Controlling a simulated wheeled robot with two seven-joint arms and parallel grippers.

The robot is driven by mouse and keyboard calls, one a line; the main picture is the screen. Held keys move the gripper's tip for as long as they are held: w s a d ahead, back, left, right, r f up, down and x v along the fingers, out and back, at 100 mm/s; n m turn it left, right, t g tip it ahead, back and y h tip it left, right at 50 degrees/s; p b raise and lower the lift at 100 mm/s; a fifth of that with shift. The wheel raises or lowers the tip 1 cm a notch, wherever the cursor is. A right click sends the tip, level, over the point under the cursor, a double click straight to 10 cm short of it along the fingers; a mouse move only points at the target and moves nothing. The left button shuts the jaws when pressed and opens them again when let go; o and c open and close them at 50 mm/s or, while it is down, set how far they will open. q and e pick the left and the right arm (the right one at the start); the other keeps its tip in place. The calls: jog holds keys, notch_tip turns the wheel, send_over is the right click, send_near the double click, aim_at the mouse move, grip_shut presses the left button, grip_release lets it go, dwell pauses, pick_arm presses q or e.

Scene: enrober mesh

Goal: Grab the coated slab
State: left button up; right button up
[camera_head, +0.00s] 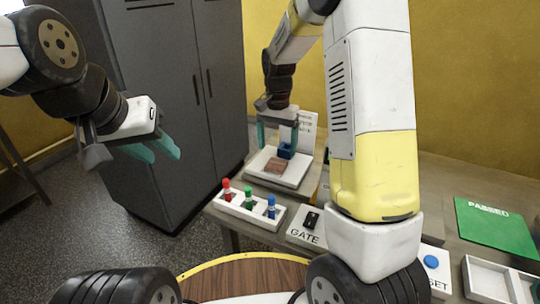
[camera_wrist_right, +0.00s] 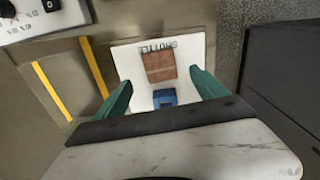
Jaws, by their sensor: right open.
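A brown slab (camera_head: 279,165) lies on the white plate marked SHUTTLE (camera_head: 258,171). It also shows in the right wrist view (camera_wrist_right: 160,67), near the lettering, with a reddish-brown top. A blue block (camera_head: 286,151) stands beside the slab on the same plate, also seen in the right wrist view (camera_wrist_right: 164,97). My right gripper (camera_head: 278,138) is open over the plate, with its teal fingers apart and nothing between them in contact. In the right wrist view its fingers (camera_wrist_right: 163,84) spread to either side of the blue block and slab. My left gripper (camera_head: 155,150) is open and empty, far left of the bench.
A white rack (camera_head: 245,209) with red, green and blue vials stands at the bench's front. A GATE switch (camera_head: 311,219), a blue button (camera_head: 431,261), a green PASSED mat (camera_head: 496,228) and a white tray (camera_head: 490,282) lie to the right. Dark cabinets (camera_head: 178,90) stand behind left.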

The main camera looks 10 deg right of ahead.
aim_at(276, 163)
notch_tip(276, 163, down, 6)
jog(key=shift+f, duration=0.1)
jog(key=c, duration=1.5)
